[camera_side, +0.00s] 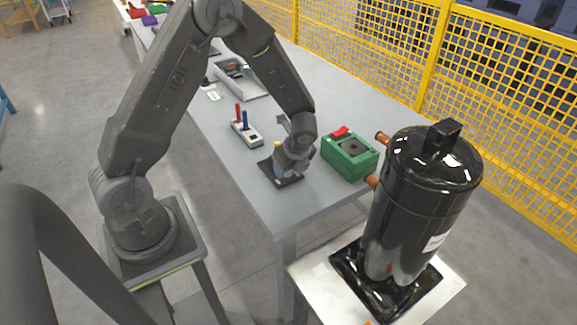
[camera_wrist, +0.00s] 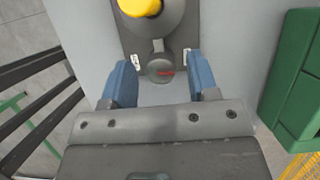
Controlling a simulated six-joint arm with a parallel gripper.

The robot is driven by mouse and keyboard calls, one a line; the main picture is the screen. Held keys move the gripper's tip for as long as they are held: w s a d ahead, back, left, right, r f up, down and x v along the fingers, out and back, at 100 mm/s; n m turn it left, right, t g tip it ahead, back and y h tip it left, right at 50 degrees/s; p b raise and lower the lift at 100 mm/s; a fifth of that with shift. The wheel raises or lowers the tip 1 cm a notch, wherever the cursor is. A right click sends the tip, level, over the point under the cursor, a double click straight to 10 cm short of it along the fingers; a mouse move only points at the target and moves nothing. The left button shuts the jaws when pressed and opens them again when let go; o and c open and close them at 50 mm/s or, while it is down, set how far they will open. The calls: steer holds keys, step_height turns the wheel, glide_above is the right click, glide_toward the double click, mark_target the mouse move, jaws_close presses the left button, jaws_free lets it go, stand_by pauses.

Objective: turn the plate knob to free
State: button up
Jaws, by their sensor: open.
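The dark plate (camera_side: 291,183) lies near the front end of the table, below my gripper. In the wrist view the plate (camera_wrist: 126,40) carries a grey rounded part (camera_wrist: 160,70) with a red mark and a narrow stem, which looks like the knob. A yellow-topped round part (camera_wrist: 140,7) is farther up the plate, cut by the picture edge. Small white labels (camera_wrist: 135,62) lie on both sides of the stem. My gripper (camera_wrist: 160,62) is open, its blue fingers on either side of the grey part, with visible gaps. In the side view my gripper (camera_side: 290,168) hides much of the plate.
A green box (camera_side: 349,158) with a red switch stands close to the right of my gripper. A block with red and blue handles (camera_side: 246,132) and a grey tray (camera_side: 240,83) are farther back.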

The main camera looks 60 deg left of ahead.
steer(key=shift+f, duration=0.1)
steer(key=shift+c, duration=0.5)
steer(key=c, duration=0.8)
steer(key=shift+n+g, duration=0.3)
steer(key=shift+n, duration=0.5)
steer(key=o, duration=0.9)
steer(key=v, duration=1.3)
steer(key=shift+d+r, duration=0.15)
steer(key=shift+r, duration=0.25)
